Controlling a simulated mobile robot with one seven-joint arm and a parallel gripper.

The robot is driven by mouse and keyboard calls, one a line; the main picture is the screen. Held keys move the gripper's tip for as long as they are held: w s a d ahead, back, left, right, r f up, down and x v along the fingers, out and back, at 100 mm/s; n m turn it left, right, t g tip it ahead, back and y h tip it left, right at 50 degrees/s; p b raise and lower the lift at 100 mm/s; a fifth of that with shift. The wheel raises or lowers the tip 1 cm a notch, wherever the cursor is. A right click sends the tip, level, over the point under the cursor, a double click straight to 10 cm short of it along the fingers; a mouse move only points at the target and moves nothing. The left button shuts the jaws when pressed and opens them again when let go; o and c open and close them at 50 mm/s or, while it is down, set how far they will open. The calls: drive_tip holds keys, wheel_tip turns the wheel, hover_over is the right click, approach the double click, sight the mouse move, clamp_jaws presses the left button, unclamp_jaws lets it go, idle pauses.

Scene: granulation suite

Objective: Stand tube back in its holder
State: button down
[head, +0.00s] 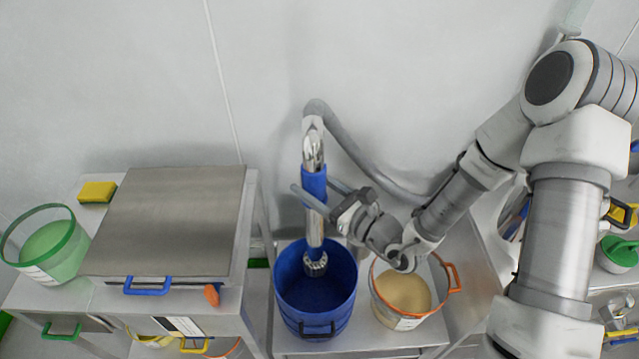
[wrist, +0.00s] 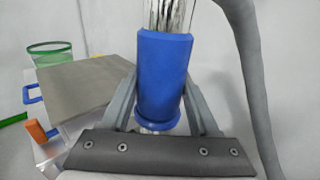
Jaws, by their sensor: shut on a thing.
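The tube (head: 315,228) is a shiny metal pipe with a blue sleeve (head: 314,183) and a grey hose (head: 345,140) joined to its bent top. It stands roughly upright, its slotted lower end inside the mouth of the blue bucket (head: 335,325). Whether that end touches anything in the bucket I cannot tell. My gripper (head: 312,190) is shut on the blue sleeve; in the wrist view the sleeve (wrist: 164,75) sits between both fingers. I cannot make out a holder for the tube in either view.
A white tub of tan powder with an orange rim (head: 449,270) stands right of the bucket, under my wrist. Left is a steel-topped cabinet (head: 172,215), with a yellow sponge (head: 97,192) and a green-rimmed tub (head: 43,252) beside it. The hose runs behind my arm.

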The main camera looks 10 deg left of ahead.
drive_tip(key=shift+r, duration=0.45)
drive_tip(key=w+d+m+t+h, duration=0.2)
drive_tip(key=w+d, duration=0.4)
drive_tip(key=w, duration=0.2)
drive_tip(key=w+d+m+t+h, duration=0.25)
drive_tip(key=w+d, duration=0.25)
drive_tip(key=w, duration=0.4)
wheel_tip(320, 180, down, 12)
drive_tip(key=b, duration=0.8)
drive_tip(key=shift+s, duration=0.2)
drive_tip(key=shift+n+t, duration=0.25)
drive_tip(key=shift+c, duration=1)
unclamp_jaws()
drive_tip(key=shift+o, duration=0.7)
drive_tip(key=v, duration=1.7)
drive_tip(key=shift+d, duration=0.3)
